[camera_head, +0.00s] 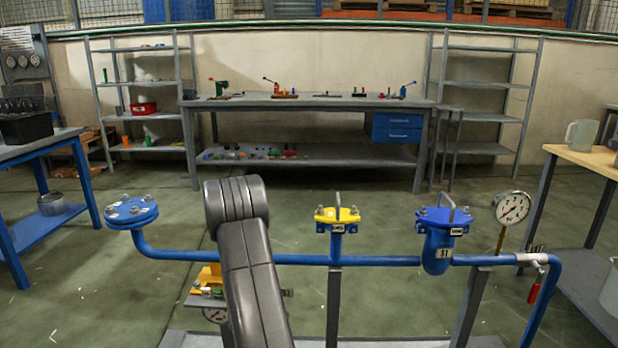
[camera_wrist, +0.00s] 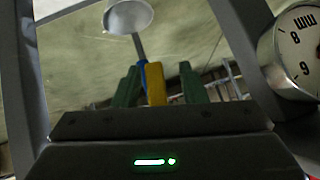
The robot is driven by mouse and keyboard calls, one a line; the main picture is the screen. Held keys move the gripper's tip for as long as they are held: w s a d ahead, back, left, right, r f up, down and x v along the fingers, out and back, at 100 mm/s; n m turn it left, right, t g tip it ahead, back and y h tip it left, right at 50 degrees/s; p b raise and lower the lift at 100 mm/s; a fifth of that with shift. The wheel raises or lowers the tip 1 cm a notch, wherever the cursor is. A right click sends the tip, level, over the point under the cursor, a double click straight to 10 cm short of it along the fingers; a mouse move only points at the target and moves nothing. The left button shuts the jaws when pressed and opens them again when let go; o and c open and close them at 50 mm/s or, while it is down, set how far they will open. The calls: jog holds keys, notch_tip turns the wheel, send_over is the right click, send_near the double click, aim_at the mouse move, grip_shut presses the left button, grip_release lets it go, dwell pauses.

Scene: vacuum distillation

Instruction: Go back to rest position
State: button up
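In the head view my dark arm rises at the front, left of centre, and hides part of the blue pipe (camera_head: 285,259). My gripper does not show there. In the wrist view two grey fingers of my gripper (camera_wrist: 125,8) stand wide apart at the left and right edges. Nothing is seen held between them. A yellow part (camera_wrist: 156,84) between two green parts (camera_wrist: 127,88) shows beyond the dark gripper body. A dial gauge (camera_wrist: 300,52) is close to the right finger; whether they touch I cannot tell.
The pipe carries a blue flange (camera_head: 131,211), a yellow flange (camera_head: 337,215), a blue capped fitting (camera_head: 443,220) and a gauge (camera_head: 513,207). A workbench (camera_head: 330,103) stands at the back. Tables flank both sides. Green floor (camera_head: 110,285) is open at left.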

jog(key=shift+a+r+m+y+b, duration=0.15)
jog(key=shift+a+m+y+b, duration=0.15)
jog(key=shift+y+b, duration=0.25)
dwell(0.4)
